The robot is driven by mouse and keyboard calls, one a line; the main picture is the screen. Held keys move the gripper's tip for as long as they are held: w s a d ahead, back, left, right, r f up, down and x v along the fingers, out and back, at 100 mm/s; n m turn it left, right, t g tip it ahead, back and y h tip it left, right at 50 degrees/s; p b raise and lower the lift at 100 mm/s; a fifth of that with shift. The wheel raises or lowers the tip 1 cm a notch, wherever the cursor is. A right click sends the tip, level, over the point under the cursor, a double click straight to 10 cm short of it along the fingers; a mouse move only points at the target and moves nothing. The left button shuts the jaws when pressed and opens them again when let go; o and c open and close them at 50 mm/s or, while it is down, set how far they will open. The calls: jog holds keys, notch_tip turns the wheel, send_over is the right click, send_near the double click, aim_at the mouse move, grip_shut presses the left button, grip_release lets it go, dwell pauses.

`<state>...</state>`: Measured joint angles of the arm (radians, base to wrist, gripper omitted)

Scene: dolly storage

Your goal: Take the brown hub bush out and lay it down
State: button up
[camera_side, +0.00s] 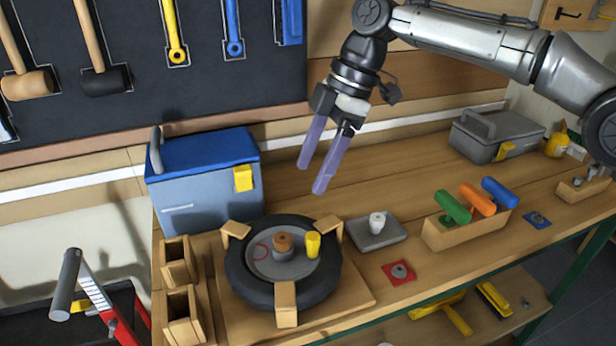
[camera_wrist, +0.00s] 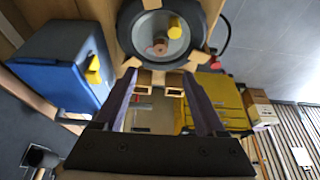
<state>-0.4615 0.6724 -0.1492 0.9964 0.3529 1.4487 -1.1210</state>
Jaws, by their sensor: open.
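The brown hub bush (camera_side: 284,240) sits in the grey collar at the middle of the black-tyred wheel (camera_side: 240,278), with its top showing. In the wrist view the bush (camera_wrist: 159,46) is near the centre of the wheel (camera_wrist: 128,38). A yellow peg (camera_side: 313,246) stands on the wheel disc just right of the bush. The wheel lies flat between wooden blocks on a wooden base. My gripper (camera_side: 312,178) is open and empty, held above and a little right of the wheel, well clear of the bush. How deep the bush sits is hidden.
A blue-lidded box (camera_side: 205,185) stands behind the wheel, left. Two small wooden bins (camera_side: 184,315) are at left. Right are a grey pad (camera_side: 365,239) with a white piece, a red square (camera_side: 391,281) and a rack (camera_side: 465,232) of coloured handles. Bare bench lies behind the pad.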

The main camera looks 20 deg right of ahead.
aim_at(283, 238)
jog(key=x, duration=1.3)
jog(key=shift+a+f, duration=0.2)
jog(key=shift+f, duration=0.05)
jog(key=shift+c, duration=0.3)
grip_shut()
